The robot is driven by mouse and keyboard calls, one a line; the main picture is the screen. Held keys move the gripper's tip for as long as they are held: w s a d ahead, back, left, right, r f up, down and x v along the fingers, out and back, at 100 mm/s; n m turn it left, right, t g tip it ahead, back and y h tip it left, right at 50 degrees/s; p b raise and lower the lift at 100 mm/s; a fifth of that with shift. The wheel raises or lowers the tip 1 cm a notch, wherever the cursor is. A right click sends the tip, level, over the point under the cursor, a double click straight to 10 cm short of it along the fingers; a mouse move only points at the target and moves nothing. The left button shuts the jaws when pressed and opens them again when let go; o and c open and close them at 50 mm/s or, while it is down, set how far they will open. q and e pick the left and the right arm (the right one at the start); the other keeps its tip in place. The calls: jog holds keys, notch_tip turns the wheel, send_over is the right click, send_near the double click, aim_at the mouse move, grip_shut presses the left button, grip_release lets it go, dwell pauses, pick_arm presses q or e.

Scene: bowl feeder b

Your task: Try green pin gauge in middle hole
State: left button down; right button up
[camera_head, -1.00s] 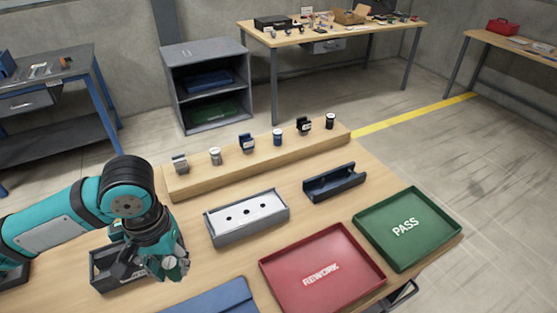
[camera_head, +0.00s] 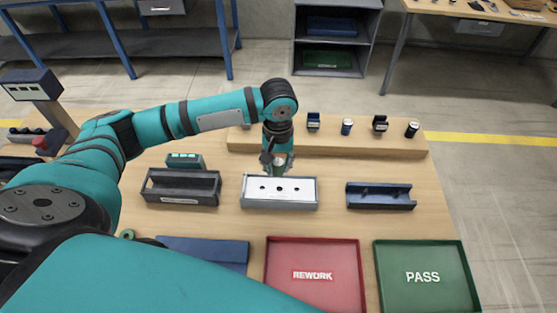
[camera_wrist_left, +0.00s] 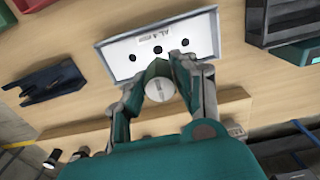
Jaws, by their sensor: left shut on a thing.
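The plate block (camera_head: 305,199) has a pale top with three dark holes in a row. It stands in the middle of the table, and its top also shows in the left wrist view (camera_wrist_left: 110,58). My left gripper (camera_head: 277,168) hangs at its back edge. In the left wrist view the fingers (camera_wrist_left: 166,82) are shut on the green pin gauge (camera_wrist_left: 158,88), which shows a round pale end and a green part beyond. The gauge (camera_head: 279,170) appears apart from the holes, behind the middle one; its tip is hard to see. My right gripper is out of view.
A dark open tray (camera_head: 181,200) stands left of the block, a dark blue cradle (camera_head: 381,203) right. A red REWORK tray (camera_head: 313,295) and green PASS tray (camera_head: 424,297) lie in front. A wooden ledge (camera_head: 395,148) with small gauges runs behind.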

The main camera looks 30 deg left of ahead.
aim_at(280, 176)
pick_arm(q)
jog(key=shift+d, duration=0.1)
jog(key=shift+w+d+r+p, duration=0.1)
jog(key=shift+w+r+p, duration=0.1)
jog(key=shift+p, duration=0.65)
notch_tip(280, 176, down, 4)
jog(key=shift+s+b, duration=0.15)
jog(key=shift+b, duration=0.5)
jog(key=shift+f, duration=0.9)
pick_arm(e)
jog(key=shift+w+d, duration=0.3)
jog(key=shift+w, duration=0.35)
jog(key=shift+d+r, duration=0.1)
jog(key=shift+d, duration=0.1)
